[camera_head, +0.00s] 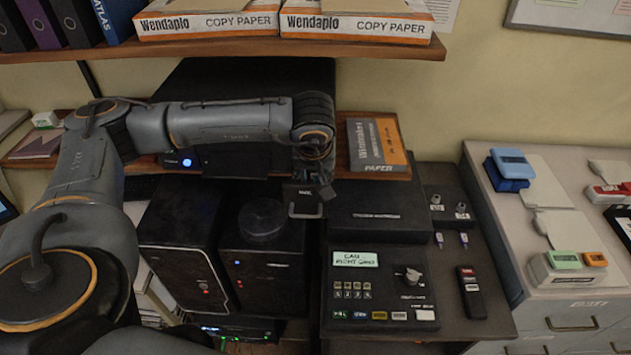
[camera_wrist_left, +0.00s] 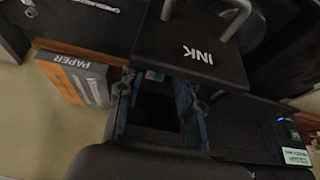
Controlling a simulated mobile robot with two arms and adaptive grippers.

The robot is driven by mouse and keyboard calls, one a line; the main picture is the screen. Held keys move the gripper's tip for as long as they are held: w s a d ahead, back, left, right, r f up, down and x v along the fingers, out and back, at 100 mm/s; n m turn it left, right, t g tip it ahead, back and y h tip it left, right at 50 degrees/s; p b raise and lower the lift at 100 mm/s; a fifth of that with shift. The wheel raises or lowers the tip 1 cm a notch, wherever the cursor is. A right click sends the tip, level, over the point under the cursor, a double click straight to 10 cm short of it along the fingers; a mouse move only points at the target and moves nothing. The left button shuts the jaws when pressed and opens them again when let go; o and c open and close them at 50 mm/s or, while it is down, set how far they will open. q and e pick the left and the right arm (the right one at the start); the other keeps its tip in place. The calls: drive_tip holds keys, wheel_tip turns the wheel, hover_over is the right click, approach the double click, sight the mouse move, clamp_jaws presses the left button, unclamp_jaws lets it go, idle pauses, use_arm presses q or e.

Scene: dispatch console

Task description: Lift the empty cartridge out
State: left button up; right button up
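A black flap or block marked INK (camera_head: 306,194) with a grey handle stands out towards me below my left wrist. In the left wrist view, INK (camera_wrist_left: 195,45) lies just beyond the fingertips. My left gripper (camera_wrist_left: 155,90) has its blue-padded fingers apart there. Between them is a dark area that could be the cartridge or an empty gap. I cannot make out the cartridge for certain. In the head view my wrist hides the fingers. The black printer-like device (camera_head: 232,162) with a blue light is behind my left arm. My right gripper is not in view.
A paper box (camera_head: 378,145) stands close to the right of my left wrist. Black towers (camera_head: 183,230) stand below left, a control panel (camera_head: 380,290) below right. A shelf (camera_head: 300,47) with copy paper hangs above. Grey cabinets (camera_head: 560,240) stand at right.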

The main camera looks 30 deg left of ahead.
use_arm(q)
drive_tip(key=shift+f, duration=0.2)
clamp_jaws()
